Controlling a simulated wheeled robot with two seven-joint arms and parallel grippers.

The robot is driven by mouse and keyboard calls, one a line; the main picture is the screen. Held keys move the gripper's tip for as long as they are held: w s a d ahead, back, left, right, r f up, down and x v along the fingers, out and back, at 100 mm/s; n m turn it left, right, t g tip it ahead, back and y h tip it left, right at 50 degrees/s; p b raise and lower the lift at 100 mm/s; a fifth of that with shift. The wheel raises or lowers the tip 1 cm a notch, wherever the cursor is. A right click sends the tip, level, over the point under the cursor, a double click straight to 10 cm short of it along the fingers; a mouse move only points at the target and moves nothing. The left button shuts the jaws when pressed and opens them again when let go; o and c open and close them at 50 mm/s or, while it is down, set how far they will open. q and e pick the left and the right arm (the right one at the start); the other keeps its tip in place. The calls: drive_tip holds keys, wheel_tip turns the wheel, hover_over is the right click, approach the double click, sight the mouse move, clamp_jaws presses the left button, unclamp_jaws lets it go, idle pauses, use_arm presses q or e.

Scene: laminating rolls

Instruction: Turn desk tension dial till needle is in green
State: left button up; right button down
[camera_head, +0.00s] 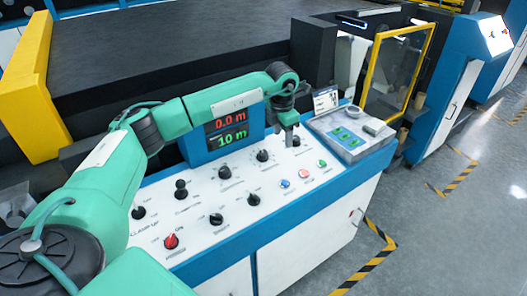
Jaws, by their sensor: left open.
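The desk (190,258) has a sloped white control panel with several black knobs, among them one near the middle (253,199) and one nearer my left gripper (262,156). The labels are too small to tell which is the tension dial. I cannot make out a gauge needle or a green zone. My left gripper (290,141) is open, pointing down over the back right of the panel, beside the display. It partly hides the panel there, and I cannot tell whether it touches anything. My right gripper is not in view.
A display (227,130) showing "0.0 m" and "10 m" stands behind the panel. A red-knobbed switch (171,241) sits at front left; blue (285,183), red and green buttons sit at right. A grey device (350,136) lies beyond. Floor is open at right.

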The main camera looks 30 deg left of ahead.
use_arm(q)
wheel_tip(320, 180, up, 2)
drive_tip(key=y, duration=0.2)
hover_over(263, 153)
drive_tip(key=d, duration=0.3)
drive_tip(key=s, duration=0.1)
drive_tip(key=shift+n+g, duration=0.3)
drive_tip(key=shift+n, duration=0.1)
drive_tip(key=a+f+p, duration=0.1)
drive_tip(key=f, duration=0.3)
drive_tip(key=f+p, duration=0.2)
drive_tip(key=f, duration=0.2)
drive_tip(key=w+a+f+p, duration=0.1)
drive_tip(key=f, duration=0.3)
drive_tip(key=shift+a+f, duration=0.15)
drive_tip(key=shift+a, duration=0.2)
drive_tip(key=shift+f+p, duration=0.3)
drive_tip(key=shift+f, duration=0.15)
